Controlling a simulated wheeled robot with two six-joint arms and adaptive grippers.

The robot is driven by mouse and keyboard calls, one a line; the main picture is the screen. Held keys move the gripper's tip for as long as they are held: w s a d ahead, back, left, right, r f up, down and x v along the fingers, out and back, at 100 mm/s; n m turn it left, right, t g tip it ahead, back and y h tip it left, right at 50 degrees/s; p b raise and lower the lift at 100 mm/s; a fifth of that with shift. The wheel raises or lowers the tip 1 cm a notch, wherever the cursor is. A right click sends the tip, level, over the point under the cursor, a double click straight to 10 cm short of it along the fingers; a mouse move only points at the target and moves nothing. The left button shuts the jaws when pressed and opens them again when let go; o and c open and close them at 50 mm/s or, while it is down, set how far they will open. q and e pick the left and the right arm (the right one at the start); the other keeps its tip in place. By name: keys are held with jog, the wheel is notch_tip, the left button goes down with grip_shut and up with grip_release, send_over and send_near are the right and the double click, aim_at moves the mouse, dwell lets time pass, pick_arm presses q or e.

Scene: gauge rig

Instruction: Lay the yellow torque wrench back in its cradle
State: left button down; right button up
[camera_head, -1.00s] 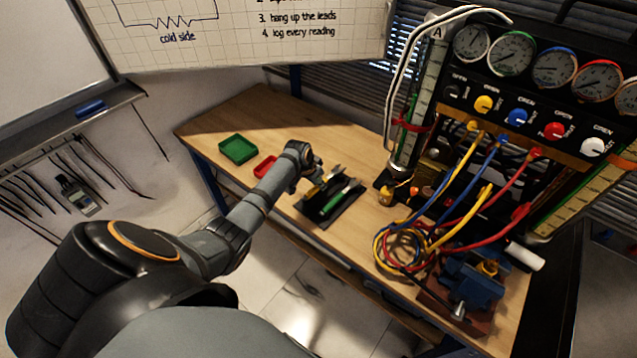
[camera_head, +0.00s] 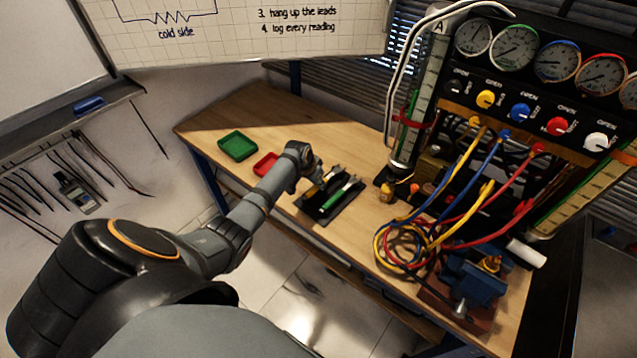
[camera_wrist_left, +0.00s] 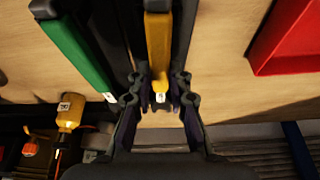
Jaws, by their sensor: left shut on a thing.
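The yellow torque wrench (camera_wrist_left: 158,50) is in my left gripper (camera_wrist_left: 157,82), whose two fingers stand on either side of its handle end. In the head view the gripper (camera_head: 312,180) is at the left side of the black cradle (camera_head: 350,198) and partly hides the wrench (camera_head: 326,179). The wrist view shows the wrench in line with the cradle's dark bars (camera_wrist_left: 108,35); I cannot tell whether it rests in the slot or hangs just above. A green-handled tool (camera_head: 335,199) lies beside it in the cradle. My right gripper is not in view.
A green tray (camera_head: 238,147) and a red tray (camera_head: 265,165) sit left of the cradle. Coiled coloured hoses (camera_head: 405,248), a blue vise (camera_head: 474,280) and the gauge panel (camera_head: 530,105) stand to the right. Bare wood lies behind the cradle.

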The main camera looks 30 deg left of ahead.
pick_arm(q)
jog(key=c, duration=1.2)
grip_release()
jog(key=shift+o, duration=0.2)
jog(key=v, duration=1.2)
